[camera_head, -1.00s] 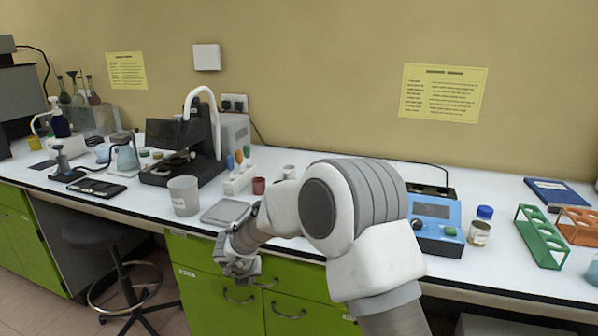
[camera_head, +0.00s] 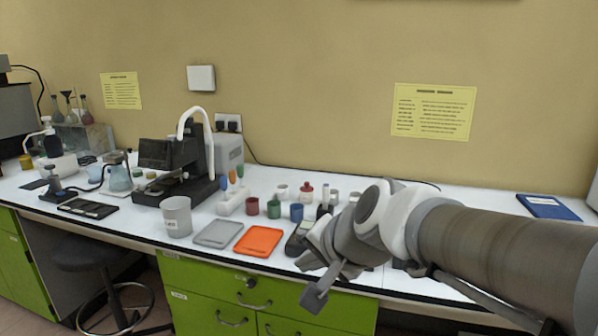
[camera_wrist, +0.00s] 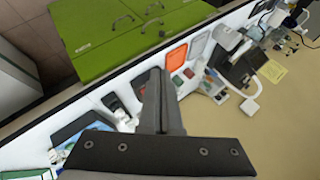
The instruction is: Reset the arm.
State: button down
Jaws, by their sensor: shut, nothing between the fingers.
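My gripper (camera_head: 318,292) shows in the head view at the front edge of the white bench, right of the orange tray (camera_head: 259,241). My arm reaches in from the right. In the wrist view the fingers of my gripper (camera_wrist: 161,85) are together with nothing between them. The orange tray (camera_wrist: 177,57) lies on the bench beyond the fingers there. My arm hides part of the right side of the bench in the head view.
A grey tray (camera_head: 217,234), a grey beaker (camera_head: 177,216) and a microscope-like device (camera_head: 177,167) stand left of my gripper. Small coloured cups, such as a blue one (camera_head: 296,212), stand behind it. Green drawers (camera_head: 215,296) lie below the bench edge. A blue book (camera_head: 547,206) lies far right.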

jog(key=s+d+f+n+g+h, duration=0.1)
jog(key=s+d+f+n+h, duration=0.15)
jog(key=s+d, duration=0.4)
jog(key=s+d+f+n+g+h, duration=0.1)
jog(key=s+d+f+n+h, duration=0.1)
jog(key=s+d+n, duration=0.35)
notch_tip(320, 180, up, 14)
jog(key=s+m+p, duration=0.1)
jog(key=s+p, duration=0.1)
jog(key=p, duration=1.2)
jog(key=shift+s+d, duration=0.35)
jog(key=shift+s, duration=0.05)
